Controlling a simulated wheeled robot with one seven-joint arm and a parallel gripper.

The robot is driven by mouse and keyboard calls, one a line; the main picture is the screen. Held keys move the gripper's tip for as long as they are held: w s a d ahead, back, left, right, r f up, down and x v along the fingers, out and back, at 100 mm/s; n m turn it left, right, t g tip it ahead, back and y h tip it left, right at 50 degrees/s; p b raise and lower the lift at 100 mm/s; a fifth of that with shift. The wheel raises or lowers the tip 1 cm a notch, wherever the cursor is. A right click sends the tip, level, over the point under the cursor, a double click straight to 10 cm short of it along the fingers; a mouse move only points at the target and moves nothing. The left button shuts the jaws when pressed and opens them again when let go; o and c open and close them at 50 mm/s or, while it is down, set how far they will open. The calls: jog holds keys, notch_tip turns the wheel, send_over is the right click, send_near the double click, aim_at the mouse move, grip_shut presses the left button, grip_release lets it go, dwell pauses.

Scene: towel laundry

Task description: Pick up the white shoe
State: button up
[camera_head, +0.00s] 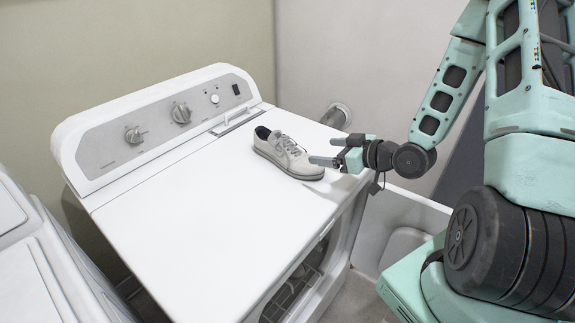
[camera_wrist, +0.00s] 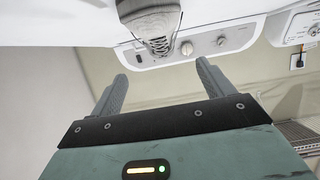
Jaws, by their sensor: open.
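The white shoe (camera_head: 287,153) sits upright on top of the white dryer (camera_head: 190,225), near its right edge. It is greyish white with laces and a darker sole, and its toe points toward the lower right. My gripper (camera_head: 322,150) is open and empty at the shoe's right side, close to the toe; I cannot tell whether it touches. In the wrist view the shoe (camera_wrist: 150,22) shows at the top, ahead of the two spread fingers of my gripper (camera_wrist: 160,78). Nothing is between the fingers.
The dryer's control panel (camera_head: 165,122) with knobs rises along the back. A second white machine (camera_head: 40,260) stands at the left. A round metal duct (camera_head: 337,115) is on the wall behind the dryer. The dryer top left of the shoe is clear.

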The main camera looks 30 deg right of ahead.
aim_at(291, 146)
jog(key=shift+w+a+f+b, duration=0.3)
jog(key=shift+w+f+b, duration=0.5)
jog(key=shift+b, duration=1.4)
jog(key=w+b, duration=0.1)
jog(key=b, duration=0.2)
jog(key=shift+w+a, duration=0.2)
jog(key=shift+a, duration=0.2)
jog(key=x, duration=0.3)
jog(key=shift+w+a+r, duration=0.1)
jog(key=shift+w+a, duration=0.05)
jog(key=shift+w, duration=0.2)
jog(key=shift+p+x, duration=0.8)
jog(key=shift+x, duration=2.25)
jog(key=shift+c, duration=0.3)
jog(key=shift+r, duration=0.1)
jog(key=c, duration=1.3)
jog(key=shift+r, duration=0.1)
